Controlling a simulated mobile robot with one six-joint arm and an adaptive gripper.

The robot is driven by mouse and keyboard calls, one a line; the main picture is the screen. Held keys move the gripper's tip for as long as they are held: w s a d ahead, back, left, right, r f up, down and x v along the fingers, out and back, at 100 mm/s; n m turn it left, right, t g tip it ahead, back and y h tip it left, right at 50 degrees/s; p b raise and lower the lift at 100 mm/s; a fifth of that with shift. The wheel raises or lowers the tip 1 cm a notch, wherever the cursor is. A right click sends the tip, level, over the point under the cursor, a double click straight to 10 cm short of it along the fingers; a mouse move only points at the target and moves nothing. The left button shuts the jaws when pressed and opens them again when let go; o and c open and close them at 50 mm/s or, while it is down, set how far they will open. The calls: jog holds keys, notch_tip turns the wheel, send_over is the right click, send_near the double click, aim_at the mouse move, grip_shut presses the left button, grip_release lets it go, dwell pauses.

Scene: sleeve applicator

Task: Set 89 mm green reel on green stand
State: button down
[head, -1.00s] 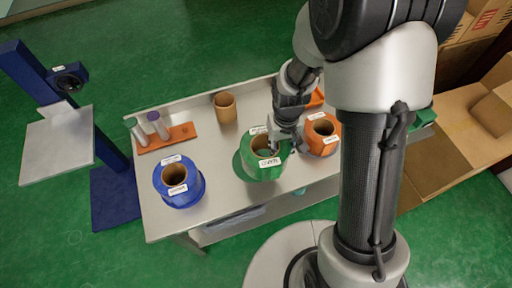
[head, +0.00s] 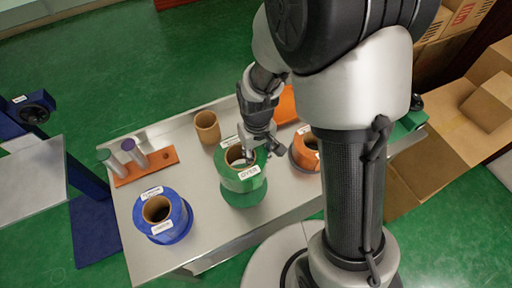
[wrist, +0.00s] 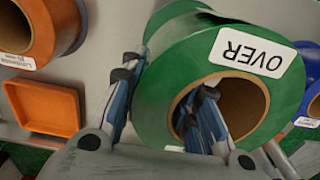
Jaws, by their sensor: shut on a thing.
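The green reel (head: 240,182), with a brown core and a white label reading OVER, is at the middle of the grey table in the head view. It also fills the middle of the wrist view (wrist: 180,62). My gripper (head: 259,153) is shut on its wall. In the wrist view the gripper (wrist: 168,82) has one finger inside the core and the other outside.
A blue reel (head: 163,216) stands left on the table (head: 200,247), an orange reel (head: 306,152) right. A brown tube (head: 207,128) and an orange tray (head: 286,105) are behind. A purple-topped post (head: 132,150) shares the orange base. A blue machine (head: 85,180) stands far left.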

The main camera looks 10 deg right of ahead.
jog(key=shift+w+f+b, duration=0.1)
jog(key=shift+f+b, duration=1.3)
jog(key=shift+f, duration=3.25)
jog(key=shift+f, duration=0.1)
jog(key=shift+f+b, duration=0.35)
jog(key=shift+f, duration=0.2)
jog(key=c, duration=1.2)
grip_release()
